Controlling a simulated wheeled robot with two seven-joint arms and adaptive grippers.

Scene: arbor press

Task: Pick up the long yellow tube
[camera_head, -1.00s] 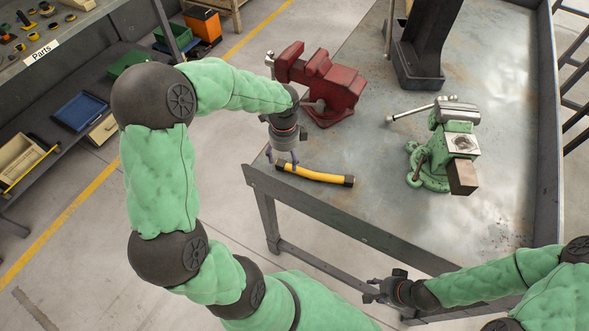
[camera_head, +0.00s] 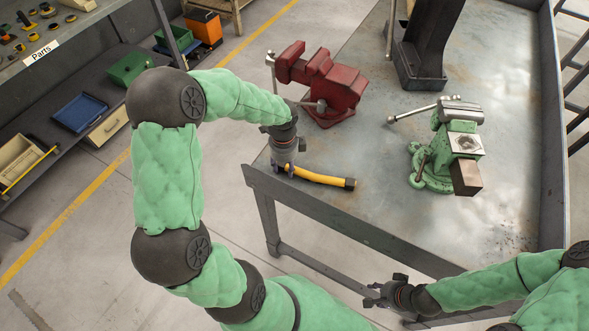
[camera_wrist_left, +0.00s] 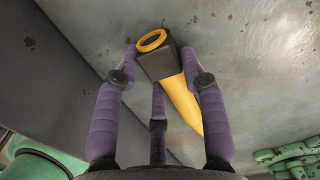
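The long yellow tube (camera_head: 324,178) has black ends and lies near the table's left front corner. Its right end is clear, and its left end is partly covered by my left gripper. My left gripper (camera_head: 287,169) is low over the table with its purple fingers around that left part. In the left wrist view, a black end with a yellow ring (camera_wrist_left: 151,41) sits between the fingertips (camera_wrist_left: 160,68). The fingers flank it closely; I cannot tell whether they press on it. My right gripper (camera_head: 374,294) is away from the tube, off the table's front edge; its fingers are too small to judge.
A red vise (camera_head: 325,80) stands on the table (camera_head: 380,170) just behind the tube. The table between tube and press is clear. Shelves (camera_head: 70,130) stand at left.

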